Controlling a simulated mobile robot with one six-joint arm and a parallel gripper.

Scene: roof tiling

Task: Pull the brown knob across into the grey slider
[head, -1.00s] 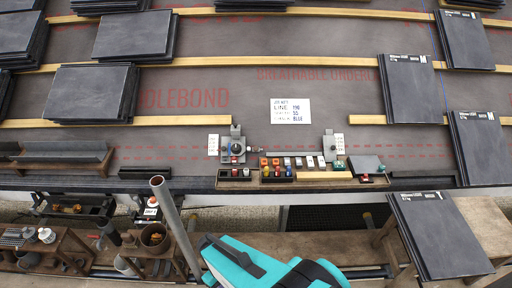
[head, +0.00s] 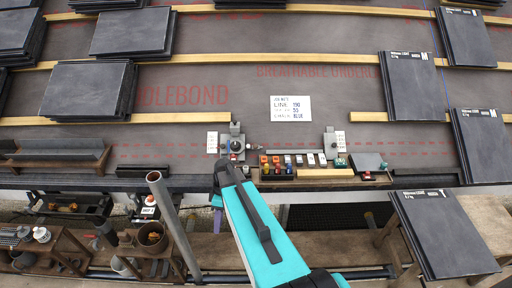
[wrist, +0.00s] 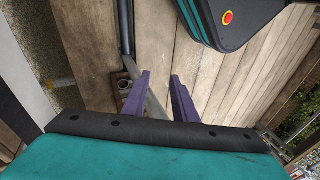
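A grey slider fitting (head: 237,131) stands at the left end of the tool row on the roof's lower edge, with a dark round part on it. A small knob-like part (head: 254,149) sticks out at its right; its brown colour is too small to confirm. A second grey fitting (head: 331,141) stands further right. My gripper (wrist: 160,86) is open and empty in the wrist view, its two purple fingers apart. It points down over wooden boards, away from the knob. In the head view a purple finger (head: 217,219) shows below my teal arm, in front of the roof edge.
Small coloured blocks (head: 277,166) in trays sit between the fittings. A white note (head: 290,109) lies above them. A grey pipe (head: 172,222) rises at the left, close to my arm. Slate stacks (head: 443,232) lie at the right.

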